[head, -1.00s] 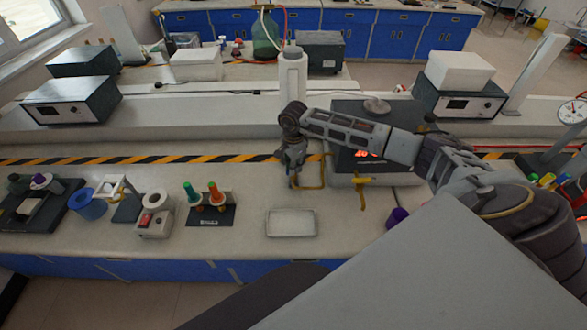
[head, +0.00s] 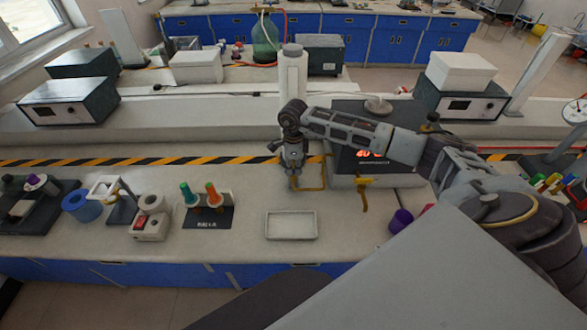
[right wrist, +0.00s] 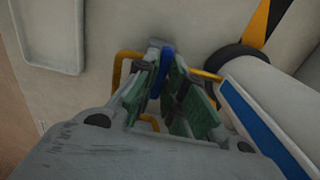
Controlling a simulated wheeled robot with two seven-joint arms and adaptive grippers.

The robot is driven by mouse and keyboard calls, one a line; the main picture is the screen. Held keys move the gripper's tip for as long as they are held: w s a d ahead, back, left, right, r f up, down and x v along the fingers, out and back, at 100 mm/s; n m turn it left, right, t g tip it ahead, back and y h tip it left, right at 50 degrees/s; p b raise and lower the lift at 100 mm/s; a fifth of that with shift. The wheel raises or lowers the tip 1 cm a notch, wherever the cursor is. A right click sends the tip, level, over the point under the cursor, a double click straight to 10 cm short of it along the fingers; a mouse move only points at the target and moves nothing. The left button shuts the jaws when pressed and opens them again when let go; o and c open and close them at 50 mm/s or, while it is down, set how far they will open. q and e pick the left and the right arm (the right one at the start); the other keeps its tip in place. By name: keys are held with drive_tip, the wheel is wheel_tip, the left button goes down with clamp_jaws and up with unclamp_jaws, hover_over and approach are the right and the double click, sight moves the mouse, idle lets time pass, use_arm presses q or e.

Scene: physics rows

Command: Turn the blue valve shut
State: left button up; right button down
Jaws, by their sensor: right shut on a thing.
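My right gripper (head: 293,168) points down at the bench in front of the grey apparatus. In the right wrist view, its green-padded fingers (right wrist: 175,100) are shut on the blue valve handle (right wrist: 167,66), whose blue end shows between and just beyond them. The brass pipe (right wrist: 120,70) of the valve shows on both sides of the fingers. In the head view the pipe (head: 312,188) runs right from under the gripper, and the gripper hides the blue handle. My left gripper is not in view.
A yellow valve handle (head: 364,183) stands to the right, before the grey apparatus (head: 345,160). A white tray (head: 290,238) lies in front of the gripper. A purple cup (head: 400,220) stands near the front edge.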

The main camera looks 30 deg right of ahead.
idle(0.3)
drive_tip(key=c, duration=1.5)
unclamp_jaws()
drive_tip(key=shift+r, duration=0.15)
wheel_tip(320, 180, up, 12)
drive_tip(key=shift+f, duration=0.2)
